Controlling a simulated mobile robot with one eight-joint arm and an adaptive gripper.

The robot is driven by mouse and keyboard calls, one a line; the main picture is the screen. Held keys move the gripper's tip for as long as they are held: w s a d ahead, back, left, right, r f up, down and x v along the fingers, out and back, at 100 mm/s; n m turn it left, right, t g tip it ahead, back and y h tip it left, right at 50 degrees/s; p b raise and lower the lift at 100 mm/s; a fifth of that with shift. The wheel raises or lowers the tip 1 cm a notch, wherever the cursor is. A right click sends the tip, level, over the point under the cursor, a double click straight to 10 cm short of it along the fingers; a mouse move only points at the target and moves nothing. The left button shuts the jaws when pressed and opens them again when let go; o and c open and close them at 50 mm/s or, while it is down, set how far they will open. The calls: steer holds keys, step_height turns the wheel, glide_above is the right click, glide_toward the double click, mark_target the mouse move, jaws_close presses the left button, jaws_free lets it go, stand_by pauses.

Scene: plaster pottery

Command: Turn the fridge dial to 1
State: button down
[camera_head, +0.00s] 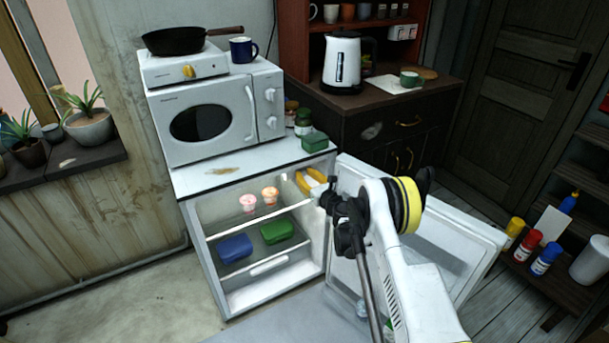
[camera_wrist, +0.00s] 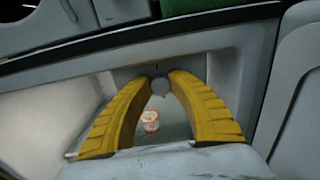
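The white fridge (camera_head: 262,302) stands with its door (camera_head: 455,245) swung open to the right. Its small grey round dial (camera_wrist: 160,86) is on the inner wall near the top in the wrist view. My gripper (camera_head: 305,182) reaches into the upper right of the fridge with two yellow fingers. In the wrist view my gripper (camera_wrist: 160,80) has one fingertip on each side of the dial, very close to it. I cannot tell whether the fingertips press on it. The dial's numbers are too small to read, and the head view does not show the dial clearly.
Two small cups (camera_head: 248,202) (camera_head: 270,195) stand on the upper shelf. A blue container (camera_head: 234,248) and a green container (camera_head: 276,231) sit lower down. The microwave (camera_head: 215,110) and a green box (camera_head: 315,141) are on the fridge top. The open door is close beside my arm.

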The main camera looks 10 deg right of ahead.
steer(key=shift+n, duration=0.4)
steer(key=shift+a+n, duration=0.1)
steer(key=shift+n, duration=2.4)
steer(key=c, duration=1.2)
jaws_free()
